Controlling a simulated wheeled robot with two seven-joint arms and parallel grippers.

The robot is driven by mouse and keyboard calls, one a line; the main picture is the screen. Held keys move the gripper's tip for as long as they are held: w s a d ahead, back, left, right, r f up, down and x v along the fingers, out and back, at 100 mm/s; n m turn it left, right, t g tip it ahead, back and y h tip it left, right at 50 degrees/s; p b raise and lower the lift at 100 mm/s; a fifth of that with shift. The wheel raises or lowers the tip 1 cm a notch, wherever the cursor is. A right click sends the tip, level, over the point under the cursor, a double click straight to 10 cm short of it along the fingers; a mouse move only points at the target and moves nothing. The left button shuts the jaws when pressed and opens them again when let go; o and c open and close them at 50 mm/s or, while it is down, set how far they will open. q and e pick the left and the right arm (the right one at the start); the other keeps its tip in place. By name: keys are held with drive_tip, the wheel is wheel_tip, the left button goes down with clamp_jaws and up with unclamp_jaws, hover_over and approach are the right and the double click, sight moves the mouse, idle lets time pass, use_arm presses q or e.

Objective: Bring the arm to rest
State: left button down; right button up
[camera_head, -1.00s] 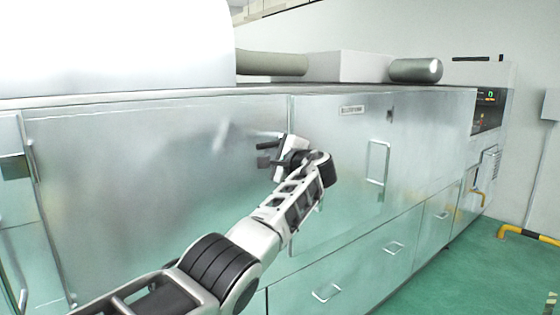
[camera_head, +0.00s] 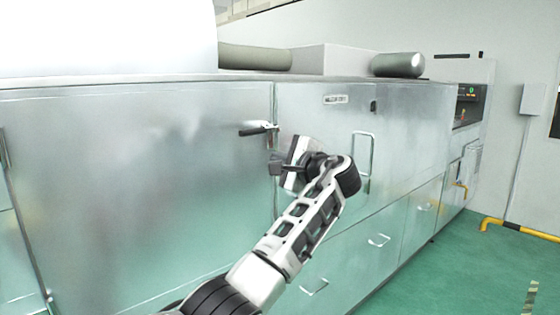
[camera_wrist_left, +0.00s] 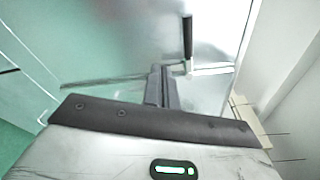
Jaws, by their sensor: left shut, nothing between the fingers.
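My left arm comes in from the bottom of the head view. Its gripper (camera_head: 276,165) is in front of the steel cabinet, just below and right of a black door handle (camera_head: 256,130). The fingers are shut with nothing between them, and a gap separates them from the handle in the picture. In the left wrist view the shut fingers (camera_wrist_left: 161,87) point at the steel door, and the black handle (camera_wrist_left: 187,36) stands beyond them. My right gripper is not in view.
The large steel cabinet (camera_head: 120,190) fills the left and middle, its doors and drawers closed. A bar handle (camera_head: 361,155) is right of my gripper. A control panel (camera_head: 468,103) is at the far end. Green floor (camera_head: 440,285) lies open at right, near a yellow-black rail (camera_head: 515,228).

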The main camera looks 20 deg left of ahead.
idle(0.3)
use_arm(q)
wheel_tip(320, 180, down, 20)
drive_tip(key=s+d+t+h, duration=0.1)
drive_tip(key=s+d+h, duration=0.1)
drive_tip(key=h, duration=0.3)
drive_tip(key=s+d+f+h, duration=0.25)
drive_tip(key=s+f, duration=0.25)
drive_tip(key=f, duration=0.3)
drive_tip(key=s+d+f+h, duration=0.1)
drive_tip(key=s+f+h, duration=0.25)
drive_tip(key=f, duration=0.55)
drive_tip(key=s+d+f+n+h, duration=0.2)
drive_tip(key=s+f, duration=0.2)
drive_tip(key=s, duration=0.4)
drive_tip(key=s+d+f+n+h, duration=0.1)
drive_tip(key=s+d+f+n, duration=0.2)
drive_tip(key=s, duration=0.5)
drive_tip(key=s+n+h, duration=0.3)
drive_tip(key=s+n, duration=0.1)
drive_tip(key=s, duration=0.8)
drive_tip(key=shift+s+d+f+g, duration=0.2)
drive_tip(key=shift+d+g, duration=0.05)
drive_tip(key=shift+g, duration=0.05)
